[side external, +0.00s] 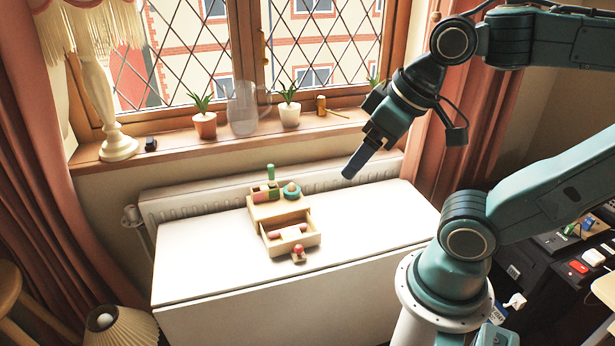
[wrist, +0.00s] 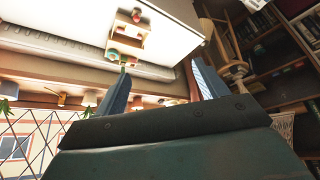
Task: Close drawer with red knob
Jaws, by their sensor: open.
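A small wooden desk organiser (side external: 264,212) stands on the white table, with its drawer (side external: 309,240) pulled out toward the front. The red knob (side external: 298,250) is at the drawer's front, close above the tabletop. The drawer holds a pinkish rod and a pale block. In the wrist view the drawer (wrist: 130,27) and red knob (wrist: 137,14) appear small, at the top. My gripper (side external: 349,172) is up and to the right of the organiser in the side view, apart from it, and points down-left. In the wrist view its two fingers (wrist: 160,84) are spread and empty.
On the organiser are a green peg (side external: 271,172), coloured blocks and a teal round piece (side external: 291,190). The white table (side external: 375,215) is clear around it. A radiator and windowsill (side external: 175,146) with potted plants, a glass jug and a lamp stand behind.

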